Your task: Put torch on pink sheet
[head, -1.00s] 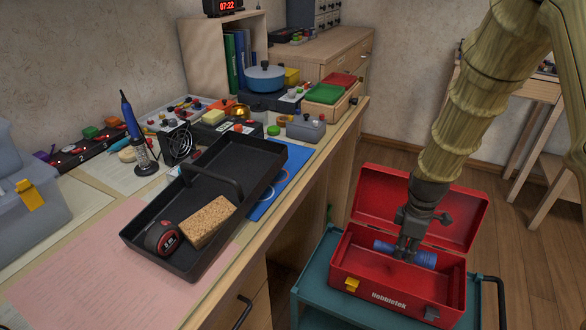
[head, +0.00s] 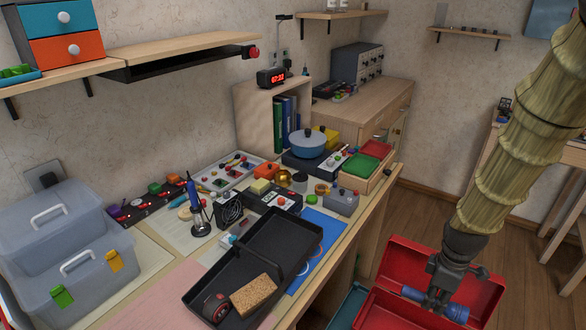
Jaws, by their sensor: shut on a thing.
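My gripper (head: 438,300) is in the lower right of the head view, above the open red toolbox (head: 388,312). It is shut on the blue torch (head: 448,312), which lies crosswise in the jaws. I cannot tell how far the torch is above the toolbox floor. The pink sheet (head: 150,308) lies flat on the workbench at the bottom left, partly cut off by the picture edge and partly behind the black tray.
Clear storage boxes (head: 75,290) stand at the left. A teal cart (head: 347,306) shows beside the toolbox.

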